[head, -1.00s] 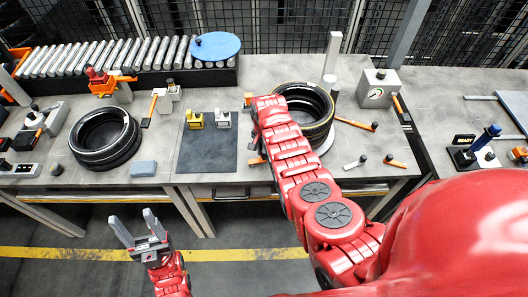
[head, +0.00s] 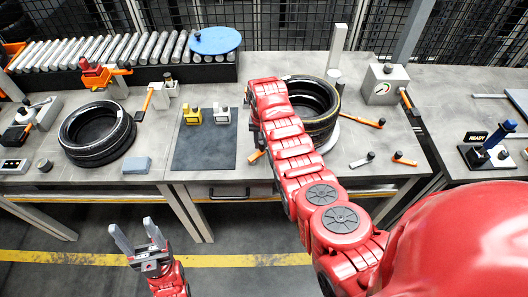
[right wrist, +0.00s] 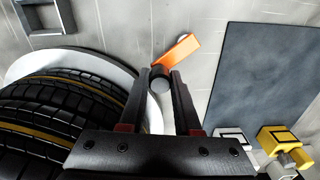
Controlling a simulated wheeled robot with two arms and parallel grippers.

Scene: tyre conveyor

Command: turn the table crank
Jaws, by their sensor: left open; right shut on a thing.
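The crank (right wrist: 180,48) has an orange arm and a dark knob (right wrist: 160,80). It lies between the tyre on the white round table and the dark mat. In the head view only a bit of orange (head: 256,156) shows beside my right arm. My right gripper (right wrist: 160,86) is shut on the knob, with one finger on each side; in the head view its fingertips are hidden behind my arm. The tyre (head: 318,112) lies on the white disc (right wrist: 100,62). My left gripper (head: 136,238) is open and empty, in front of the table's front edge.
A second tyre (head: 97,134) lies at the left beside a blue-grey block (head: 137,165). The dark mat (head: 205,150) holds yellow and pale blocks. A roller conveyor (head: 110,52) with a blue disc (head: 214,40) runs behind. A grey gauge box (head: 384,84) stands right of the tyre.

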